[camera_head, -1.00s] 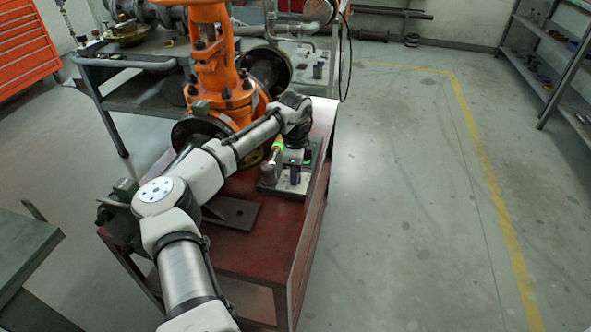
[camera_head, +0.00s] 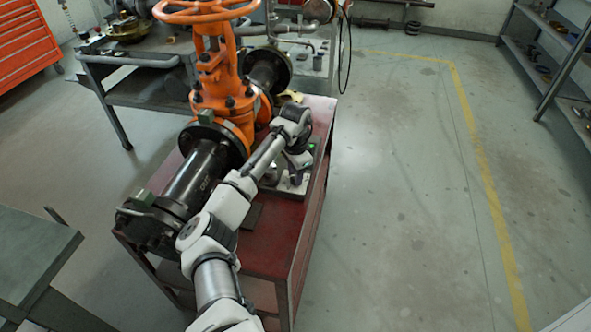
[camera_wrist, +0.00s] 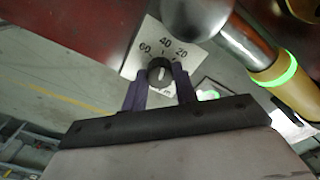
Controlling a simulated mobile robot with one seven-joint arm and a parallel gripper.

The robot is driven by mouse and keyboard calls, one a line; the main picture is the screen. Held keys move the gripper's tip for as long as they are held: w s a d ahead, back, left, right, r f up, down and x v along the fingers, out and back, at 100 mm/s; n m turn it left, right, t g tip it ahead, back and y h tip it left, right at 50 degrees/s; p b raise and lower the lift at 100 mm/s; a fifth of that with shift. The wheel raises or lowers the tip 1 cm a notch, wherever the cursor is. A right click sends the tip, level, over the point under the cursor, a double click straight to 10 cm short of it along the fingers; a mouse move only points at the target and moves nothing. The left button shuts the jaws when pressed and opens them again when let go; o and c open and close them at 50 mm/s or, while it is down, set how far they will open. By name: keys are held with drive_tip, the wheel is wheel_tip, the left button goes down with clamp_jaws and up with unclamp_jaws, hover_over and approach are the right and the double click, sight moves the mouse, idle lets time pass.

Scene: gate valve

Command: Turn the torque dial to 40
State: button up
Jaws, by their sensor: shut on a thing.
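The torque dial (camera_wrist: 160,72) is a small round black knob with a pale pointer mark. It sits on a white scale plate (camera_wrist: 152,40) with 60, 40 and 20 printed around it. My gripper (camera_wrist: 159,84) is shut on the knob, one dark purple finger on each side. I cannot tell exactly which number the pointer meets. In the head view my gripper (camera_head: 298,165) points down at the fixture on the red cart, and the dial is hidden there.
In the wrist view a tool with a yellow grip (camera_wrist: 285,82) and a glowing green ring lies close right of the dial. The orange valve (camera_head: 222,100) and its black pipe (camera_head: 193,178) stand left of my arm on the red cart (camera_head: 285,235). Floor right of the cart is clear.

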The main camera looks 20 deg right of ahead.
idle(0.4)
drive_tip(key=o, duration=1)
drive_tip(key=shift+c, duration=0.2)
drive_tip(key=shift+r, duration=0.15)
wheel_tip(320, 180, up, 14)
drive_tip(key=shift+f+b, duration=0.2)
drive_tip(key=shift+b, duration=0.2)
